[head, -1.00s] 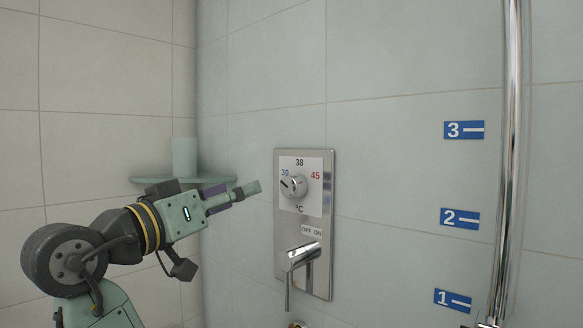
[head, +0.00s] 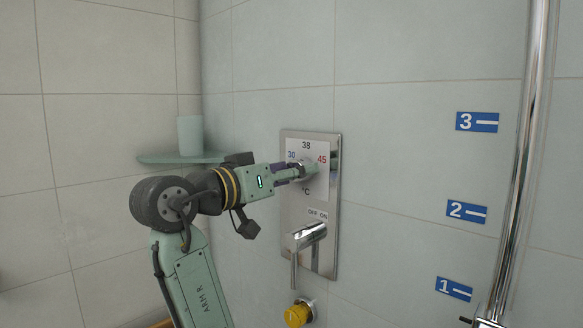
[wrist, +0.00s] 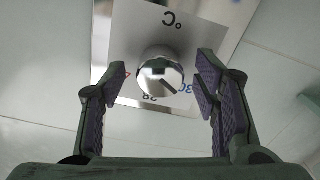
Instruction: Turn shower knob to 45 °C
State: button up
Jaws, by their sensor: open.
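The round chrome temperature knob (wrist: 160,72) sits on a white dial plate (wrist: 180,25) marked 30, 38 and 45. In the wrist view the plate appears upside down, and the knob's dark pointer line slants toward the 30 mark, at lower right. My gripper (wrist: 162,76) is open, with a purple-padded finger on each side of the knob and a visible gap to it. In the head view my gripper (head: 309,167) is in front of the dial and hides most of the knob. The red 45 (head: 322,160) stays visible to its right.
A chrome OFF/ON lever (head: 308,240) hangs below the dial on the same panel (head: 325,255). A yellow knob (head: 297,315) is lower. A corner shelf (head: 160,158) with a cup (head: 190,135) is behind my arm. A chrome rail (head: 525,170) stands at right.

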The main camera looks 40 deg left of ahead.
jog(key=c, duration=1.1)
jog(key=shift+c, duration=0.2)
jog(key=shift+m, duration=0.4)
jog(key=shift+a+m+h+b, duration=0.15)
jog(key=shift+m+b, duration=1.65)
jog(key=shift+m, duration=4.05)
jog(key=shift+m+h+b, duration=0.15)
jog(key=shift+m+b, duration=1.65)
jog(key=shift+m, duration=4.05)
